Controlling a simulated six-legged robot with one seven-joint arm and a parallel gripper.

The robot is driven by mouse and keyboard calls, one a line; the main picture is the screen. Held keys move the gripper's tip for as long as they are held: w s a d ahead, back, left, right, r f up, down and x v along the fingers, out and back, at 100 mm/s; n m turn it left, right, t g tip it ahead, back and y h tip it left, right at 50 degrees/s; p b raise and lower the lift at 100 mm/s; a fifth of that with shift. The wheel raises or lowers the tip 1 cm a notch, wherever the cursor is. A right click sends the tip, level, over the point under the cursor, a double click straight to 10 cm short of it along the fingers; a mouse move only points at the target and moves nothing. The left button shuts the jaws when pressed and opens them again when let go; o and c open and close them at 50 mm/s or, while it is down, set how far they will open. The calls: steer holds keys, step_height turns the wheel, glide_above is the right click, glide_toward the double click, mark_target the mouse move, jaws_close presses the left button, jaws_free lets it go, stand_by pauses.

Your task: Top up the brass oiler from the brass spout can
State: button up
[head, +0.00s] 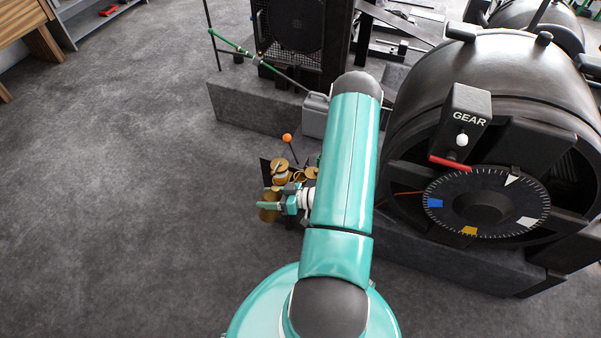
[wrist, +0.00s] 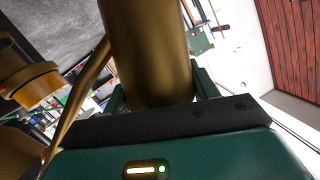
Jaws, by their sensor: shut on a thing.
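The brass spout can (wrist: 150,50) fills the middle of the wrist view, its round body between my gripper's two fingers. Its thin spout runs down the left side of the body. In the head view the can (head: 268,214) shows small at my gripper (head: 278,205), which is shut on it. Other brass round parts (head: 280,168) stand just behind the can, likely the brass oiler. In the wrist view a brass cup with a rim (wrist: 38,84) lies to the left of the spout, apart from the can body. I cannot tell whether the spout tip meets it, or the oil level.
A big black dynamo drum with a GEAR lever (head: 462,138) and marked dial (head: 487,200) stands close on the right. An orange-knobbed lever (head: 287,138) rises behind the brass parts. A grey jerrycan (head: 314,117) stands farther back. Floor at left is clear.

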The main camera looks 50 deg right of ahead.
mark_target(271, 190)
steer(key=shift+r, duration=0.2)
stand_by(0.3)
steer(key=shift+r+m+y, duration=0.3)
steer(key=shift+r, duration=0.1)
stand_by(1.5)
steer(key=shift+r+m+t, duration=0.3)
steer(key=shift+r+t, duration=0.1)
steer(key=shift+r, duration=0.15)
stand_by(1.5)
steer(key=shift+d+r+m, duration=0.1)
steer(key=shift+r+m, duration=0.2)
steer(key=shift+r+y, duration=0.2)
steer(key=shift+y, duration=0.2)
stand_by(1.3)
steer(key=shift+d+r+m, duration=0.15)
steer(key=shift+r+m, duration=0.15)
